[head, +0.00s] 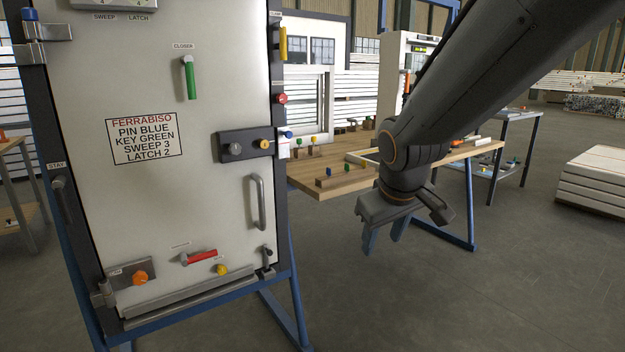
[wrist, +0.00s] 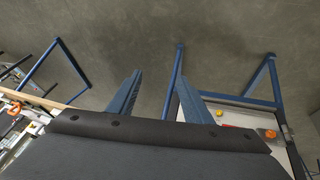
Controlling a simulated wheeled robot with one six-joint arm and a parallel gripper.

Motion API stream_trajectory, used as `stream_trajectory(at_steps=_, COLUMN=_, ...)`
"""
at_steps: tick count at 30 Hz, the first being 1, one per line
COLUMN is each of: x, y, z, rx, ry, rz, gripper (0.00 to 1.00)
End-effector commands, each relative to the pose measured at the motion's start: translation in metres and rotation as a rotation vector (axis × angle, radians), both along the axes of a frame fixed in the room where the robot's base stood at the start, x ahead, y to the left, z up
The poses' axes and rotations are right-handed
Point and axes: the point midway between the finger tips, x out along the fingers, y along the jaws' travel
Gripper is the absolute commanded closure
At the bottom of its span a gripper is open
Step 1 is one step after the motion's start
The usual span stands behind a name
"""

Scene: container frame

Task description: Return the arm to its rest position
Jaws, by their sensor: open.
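My gripper (head: 384,240) hangs at the end of my dark arm, right of centre in the head view, pointing down. Its two blue fingers are apart, with nothing between them. In the wrist view the fingers (wrist: 158,100) are spread over bare grey floor. The gripper is to the right of the white door panel (head: 150,215) and in front of the wooden bench (head: 325,187), touching neither as far as I can see.
The panel stands in a blue frame (head: 297,310) and carries a handle (head: 258,202), a green lever (head: 190,78), a red lever (head: 199,257) and an orange knob (head: 139,278). A small table (head: 515,116) and stacked white boards (head: 598,180) are at right. Floor at front right is clear.

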Motion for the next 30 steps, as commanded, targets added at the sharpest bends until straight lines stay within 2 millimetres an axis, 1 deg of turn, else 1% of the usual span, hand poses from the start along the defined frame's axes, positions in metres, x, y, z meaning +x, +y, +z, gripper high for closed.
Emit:
stream_trajectory(at_steps=1, x=-0.029, y=0.001, z=-0.01, rx=0.02, ry=0.063, rz=-0.038, gripper=0.55)
stream_trajectory(at_steps=2, x=-0.045, y=0.002, z=-0.016, rx=0.033, ry=0.101, rz=-0.061, gripper=0.55)
stream_trajectory(at_steps=3, x=-0.065, y=0.002, z=-0.023, rx=0.047, ry=0.149, rz=-0.09, gripper=0.55)
stream_trajectory(at_steps=5, x=-0.093, y=0.004, z=-0.031, rx=0.066, ry=0.215, rz=-0.129, gripper=0.55)
stream_trajectory(at_steps=6, x=-0.111, y=0.005, z=-0.036, rx=0.078, ry=0.256, rz=-0.152, gripper=0.55)
stream_trajectory(at_steps=8, x=-0.136, y=0.008, z=-0.043, rx=0.094, ry=0.315, rz=-0.183, gripper=0.55)
stream_trajectory(at_steps=9, x=-0.152, y=0.009, z=-0.046, rx=0.104, ry=0.352, rz=-0.205, gripper=0.55)
stream_trajectory(at_steps=13, x=-0.202, y=0.014, z=-0.056, rx=0.135, ry=0.468, rz=-0.262, gripper=0.55)
stream_trajectory(at_steps=14, x=-0.207, y=0.014, z=-0.054, rx=0.139, ry=0.481, rz=-0.274, gripper=0.55)
stream_trajectory(at_steps=15, x=-0.204, y=0.01, z=-0.047, rx=0.136, ry=0.476, rz=-0.282, gripper=0.55)
stream_trajectory(at_steps=23, x=-0.202, y=-0.008, z=-0.024, rx=0.132, ry=0.468, rz=-0.333, gripper=0.55)
stream_trajectory(at_steps=30, x=-0.204, y=-0.033, z=0.003, rx=0.128, ry=0.464, rz=-0.397, gripper=0.55)
